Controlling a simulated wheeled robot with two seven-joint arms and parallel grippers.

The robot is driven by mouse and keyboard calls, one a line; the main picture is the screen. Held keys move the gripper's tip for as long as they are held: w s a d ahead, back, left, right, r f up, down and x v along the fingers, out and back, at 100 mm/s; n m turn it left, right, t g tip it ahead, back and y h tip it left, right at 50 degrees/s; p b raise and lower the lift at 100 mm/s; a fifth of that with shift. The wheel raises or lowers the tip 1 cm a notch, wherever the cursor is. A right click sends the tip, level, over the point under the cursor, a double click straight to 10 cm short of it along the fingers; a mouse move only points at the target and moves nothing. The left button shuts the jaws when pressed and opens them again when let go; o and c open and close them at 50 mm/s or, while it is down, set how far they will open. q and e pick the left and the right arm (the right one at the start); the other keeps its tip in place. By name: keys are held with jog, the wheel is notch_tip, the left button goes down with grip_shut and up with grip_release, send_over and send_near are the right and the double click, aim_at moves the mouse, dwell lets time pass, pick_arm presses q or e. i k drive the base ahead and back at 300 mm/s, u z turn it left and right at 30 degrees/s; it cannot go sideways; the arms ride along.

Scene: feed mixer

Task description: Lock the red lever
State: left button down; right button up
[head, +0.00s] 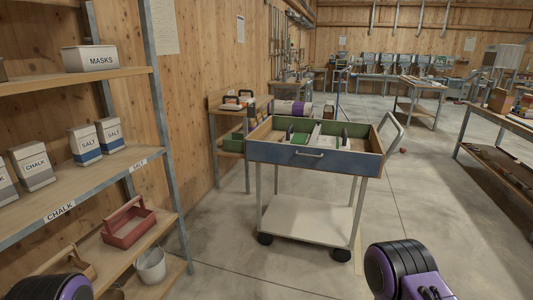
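I cannot make out a red lever anywhere in the head view. Parts of my two arms, purple with black bands, show at the bottom left and bottom right edges. The fingers of both my grippers are out of the picture, so neither gripper can be placed against anything.
A wheeled cart (315,160) with a blue drawer front stands ahead, several items in its top. A shelf (75,190) on the left holds salt and chalk boxes, a masks box (90,58), a red tote (128,222) and a bucket (150,265). A workbench (500,120) stands right.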

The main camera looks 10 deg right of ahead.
aim_at(402, 150)
jog(key=i, duration=2.9)
jog(key=z, duration=1.9)
